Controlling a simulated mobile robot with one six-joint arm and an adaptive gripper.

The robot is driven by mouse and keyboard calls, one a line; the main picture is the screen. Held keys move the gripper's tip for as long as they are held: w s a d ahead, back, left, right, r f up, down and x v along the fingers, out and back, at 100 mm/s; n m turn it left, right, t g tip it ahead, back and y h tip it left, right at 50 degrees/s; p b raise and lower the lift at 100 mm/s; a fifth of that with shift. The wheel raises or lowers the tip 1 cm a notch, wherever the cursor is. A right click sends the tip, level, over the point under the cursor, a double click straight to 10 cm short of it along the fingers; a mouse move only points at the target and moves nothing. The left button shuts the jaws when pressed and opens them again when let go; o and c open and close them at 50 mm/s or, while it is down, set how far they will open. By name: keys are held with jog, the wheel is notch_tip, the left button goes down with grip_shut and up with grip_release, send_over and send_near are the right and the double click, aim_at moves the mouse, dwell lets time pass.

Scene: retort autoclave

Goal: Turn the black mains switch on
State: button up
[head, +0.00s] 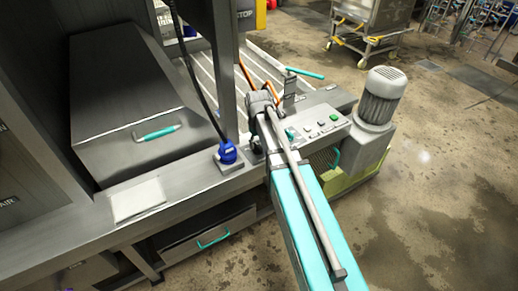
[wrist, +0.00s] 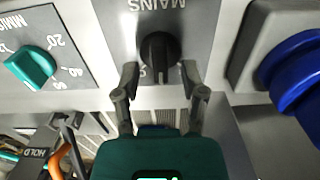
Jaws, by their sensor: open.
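The black mains switch (wrist: 160,50) is a round rotary knob with a raised grip on a grey plate. The upside-down word MAINS stands above it in the wrist view, and a partly hidden 0 mark shows at its lower left. My gripper (wrist: 159,82) is open and empty, one finger to each side just below the knob, with no clear contact. Which position the knob is set to I cannot tell. In the head view my gripper (head: 262,106) is over the machine's front ledge, and my arm hides the switch there.
A teal timer knob (wrist: 30,66) sits left of the switch and a blue plug (wrist: 297,75) right of it in the wrist view. The blue plug (head: 228,153) also shows in the head view. A control panel (head: 318,128) and motor (head: 380,97) stand right of my arm.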

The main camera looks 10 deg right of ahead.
jog(key=shift+f+b, duration=0.4)
jog(key=shift+f, duration=0.2)
jog(key=shift+c, duration=0.2)
grip_shut()
jog(key=shift+d, duration=0.1)
